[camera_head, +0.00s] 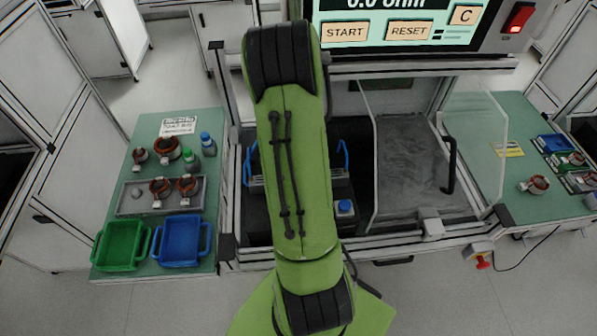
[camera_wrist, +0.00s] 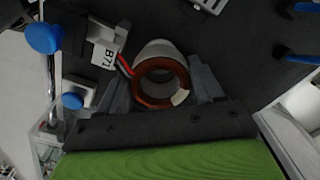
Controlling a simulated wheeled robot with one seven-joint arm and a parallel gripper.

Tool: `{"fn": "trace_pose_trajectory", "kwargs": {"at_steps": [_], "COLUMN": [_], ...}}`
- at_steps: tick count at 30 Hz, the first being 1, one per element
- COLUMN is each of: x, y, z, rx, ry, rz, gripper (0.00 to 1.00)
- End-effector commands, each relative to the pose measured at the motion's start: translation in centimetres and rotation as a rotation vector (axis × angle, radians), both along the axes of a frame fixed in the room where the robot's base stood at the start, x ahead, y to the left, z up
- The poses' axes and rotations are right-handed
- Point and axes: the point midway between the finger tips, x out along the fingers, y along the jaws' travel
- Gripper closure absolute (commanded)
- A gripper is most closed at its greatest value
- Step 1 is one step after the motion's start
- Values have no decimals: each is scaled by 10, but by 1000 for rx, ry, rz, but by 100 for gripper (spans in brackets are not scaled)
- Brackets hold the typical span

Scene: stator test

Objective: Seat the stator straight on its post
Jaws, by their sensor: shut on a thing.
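The stator (camera_wrist: 172,49) is a pale grey ring with copper-brown windings, red wire leads and a small white patch at its near edge. It shows in the wrist view, between the two grey fingers of my gripper (camera_wrist: 161,84), which is shut on it. A dark fixture surface lies beyond it. No post can be made out; the stator and gripper may hide it, and I cannot tell whether the stator touches it. In the head view, my green arm hides the gripper and the held stator.
A block labelled B71 (camera_wrist: 107,52) stands left of the stator, near blue knobs (camera_wrist: 44,38). In the head view, a left bench holds other stators on a tray (camera_head: 132,201), a green bin (camera_head: 121,244) and a blue bin (camera_head: 181,242). A clear door (camera_head: 484,150) stands right of the fixture.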

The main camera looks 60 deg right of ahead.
Motion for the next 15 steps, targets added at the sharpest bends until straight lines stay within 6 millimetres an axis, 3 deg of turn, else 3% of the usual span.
{"fn": "trace_pose_trajectory", "kwargs": {"at_steps": [15], "x": [0], "y": [0], "z": [-7], "rx": [0], "ry": [-1], "rz": [0], "gripper": [79]}}
